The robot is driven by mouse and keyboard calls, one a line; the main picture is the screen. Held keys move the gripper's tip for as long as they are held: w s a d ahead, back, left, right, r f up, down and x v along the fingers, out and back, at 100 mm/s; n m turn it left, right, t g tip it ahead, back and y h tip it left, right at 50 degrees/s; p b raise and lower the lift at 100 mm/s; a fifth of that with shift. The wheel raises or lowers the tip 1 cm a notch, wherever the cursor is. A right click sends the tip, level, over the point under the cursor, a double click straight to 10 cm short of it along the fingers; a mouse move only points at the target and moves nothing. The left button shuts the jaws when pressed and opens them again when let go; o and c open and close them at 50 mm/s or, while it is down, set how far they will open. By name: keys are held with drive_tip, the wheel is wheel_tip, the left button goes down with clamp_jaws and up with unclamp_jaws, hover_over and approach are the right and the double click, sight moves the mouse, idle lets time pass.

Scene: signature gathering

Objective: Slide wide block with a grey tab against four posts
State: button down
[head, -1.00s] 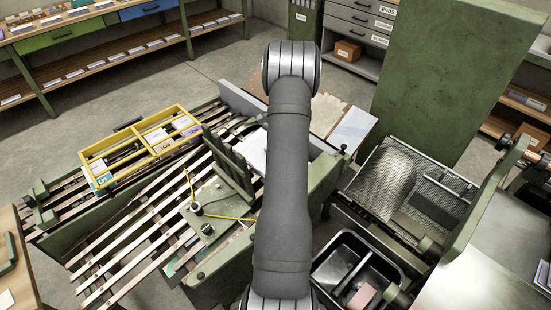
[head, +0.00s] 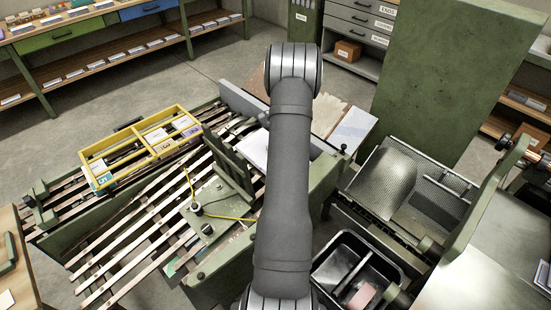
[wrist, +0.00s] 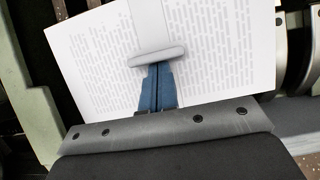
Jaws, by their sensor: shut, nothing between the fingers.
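In the wrist view, my gripper (wrist: 157,88) has its blue fingers together and nothing between them. Its tips are right at a rounded grey tab (wrist: 156,56); whether they touch it, I cannot tell. The tab crosses a pale strip (wrist: 150,22) in the middle of a wide white block (wrist: 218,50), whose face carries rows of printed lines. In the head view, a white printed face (head: 256,152), likely the same block, shows left of my arm, partly covered. My arm hides the gripper there.
A slatted green machine bed (head: 140,220) lies to the left, with a yellow divided tray (head: 146,148) on it. A black two-part bin (head: 345,262) and a mesh tray (head: 440,185) are to the right.

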drive_tip(key=shift+s+d+f, duration=0.1)
drive_tip(key=shift+s+f, duration=0.05)
drive_tip(key=shift+f, duration=0.1)
drive_tip(key=shift+s+a+r, duration=0.1)
drive_tip(key=shift+a+r, duration=0.05)
drive_tip(key=shift+r, duration=1.05)
drive_tip(key=shift+s+a+r, duration=0.1)
drive_tip(key=shift+a+r, duration=0.1)
drive_tip(key=shift+r, duration=0.95)
drive_tip(key=shift+s+a+r, duration=0.1)
drive_tip(key=shift+a+r, duration=0.05)
drive_tip(key=shift+r, duration=1.05)
drive_tip(key=shift+w+d+f, duration=0.15)
drive_tip(key=shift+f, duration=0.95)
drive_tip(key=shift+w+d+f, duration=0.1)
drive_tip(key=shift+d+f, duration=0.05)
drive_tip(key=shift+f, duration=0.95)
drive_tip(key=shift+w+d+f, duration=0.15)
drive_tip(key=shift+f, duration=0.95)
